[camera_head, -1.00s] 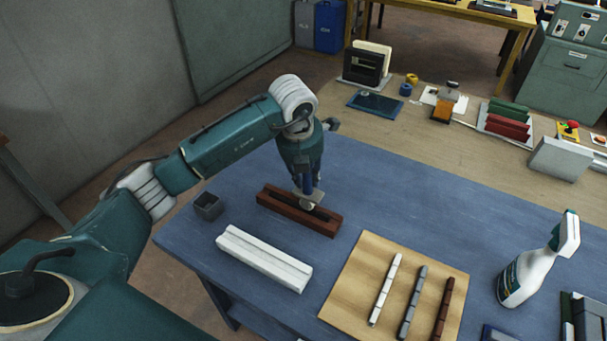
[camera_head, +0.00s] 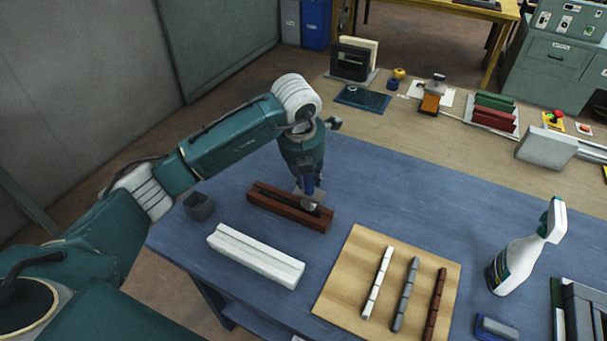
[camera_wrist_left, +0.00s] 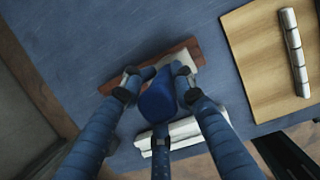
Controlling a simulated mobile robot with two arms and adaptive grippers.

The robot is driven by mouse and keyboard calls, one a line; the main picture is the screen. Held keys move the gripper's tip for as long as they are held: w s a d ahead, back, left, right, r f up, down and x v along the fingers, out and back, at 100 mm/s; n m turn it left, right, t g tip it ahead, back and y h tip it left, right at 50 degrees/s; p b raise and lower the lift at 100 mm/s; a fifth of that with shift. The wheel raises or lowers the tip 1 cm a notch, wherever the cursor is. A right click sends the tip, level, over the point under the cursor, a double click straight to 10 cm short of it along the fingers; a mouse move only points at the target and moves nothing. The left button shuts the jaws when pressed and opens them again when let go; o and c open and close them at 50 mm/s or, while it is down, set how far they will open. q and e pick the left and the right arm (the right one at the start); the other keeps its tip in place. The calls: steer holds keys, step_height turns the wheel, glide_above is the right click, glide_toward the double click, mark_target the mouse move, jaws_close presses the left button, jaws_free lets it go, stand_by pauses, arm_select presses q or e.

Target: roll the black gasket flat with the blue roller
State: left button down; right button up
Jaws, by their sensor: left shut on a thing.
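My left gripper (camera_head: 309,190) is shut on the blue roller, whose blue handle (camera_wrist_left: 158,102) shows between the fingers in the left wrist view. The roller's pale lower end (camera_head: 309,205) is over the right half of the dark red-brown grooved frame piece (camera_head: 262,202); whether it touches cannot be told. A dark strip, apparently the black gasket (camera_head: 275,198), lies along the groove. The gripper and roller hide part of it. In the left wrist view the frame piece (camera_wrist_left: 192,49) is largely covered by the fingers and roller. My right gripper is not in view.
A white grooved piece (camera_head: 255,256) lies in front of the frame piece. A small dark open box (camera_head: 199,206) stands left. A wooden board (camera_head: 340,290) with white, grey and brown strips is at front right, with a spray bottle (camera_head: 520,257) beyond. Blue mat is clear between.

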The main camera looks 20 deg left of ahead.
arm_select(q)
steer(key=shift+s+d+f, duration=0.1)
steer(key=shift+s+d, duration=0.05)
steer(key=shift+d, duration=1.35)
step_height(320, 180, up, 6)
steer(key=p, duration=0.2)
